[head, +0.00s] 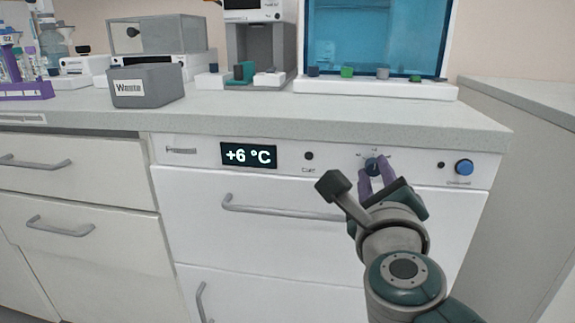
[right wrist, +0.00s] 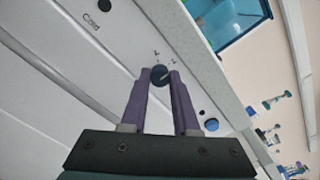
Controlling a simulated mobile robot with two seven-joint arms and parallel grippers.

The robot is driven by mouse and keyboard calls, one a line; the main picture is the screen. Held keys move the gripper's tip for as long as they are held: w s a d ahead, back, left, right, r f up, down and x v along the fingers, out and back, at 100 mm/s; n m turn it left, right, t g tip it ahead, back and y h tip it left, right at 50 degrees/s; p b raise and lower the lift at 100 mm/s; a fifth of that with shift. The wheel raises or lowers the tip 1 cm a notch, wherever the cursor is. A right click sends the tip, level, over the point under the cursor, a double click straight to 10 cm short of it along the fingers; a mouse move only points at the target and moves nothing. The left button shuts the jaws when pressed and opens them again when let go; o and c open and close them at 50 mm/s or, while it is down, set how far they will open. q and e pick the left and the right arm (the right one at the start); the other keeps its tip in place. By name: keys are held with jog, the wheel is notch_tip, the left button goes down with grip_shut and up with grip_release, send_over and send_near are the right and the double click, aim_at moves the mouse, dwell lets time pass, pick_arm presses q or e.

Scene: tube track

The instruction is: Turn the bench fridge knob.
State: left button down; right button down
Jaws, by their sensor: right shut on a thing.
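The bench fridge (head: 200,215) is a white under-bench unit with a control strip along its top. Its dark blue knob (head: 373,166) sits on the strip, with small marks around it. The display (head: 249,155) reads +6 °C. My right gripper (head: 375,172) has purple fingers on either side of the knob, shut on it. In the right wrist view the knob (right wrist: 159,74) shows between the fingertips of the gripper (right wrist: 160,80), with a pale line on its face. My left gripper is in neither view.
A bright blue button (head: 464,167) and a small black dot are right of the knob. A dark round spot (head: 309,156) is left of it. A drawer handle (head: 285,206) juts out below. The grey waste box (head: 147,86) stands on the bench above.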

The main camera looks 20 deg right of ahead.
dwell(0.4)
jog(key=c, duration=0.7)
grip_release()
jog(key=shift+o, duration=0.2)
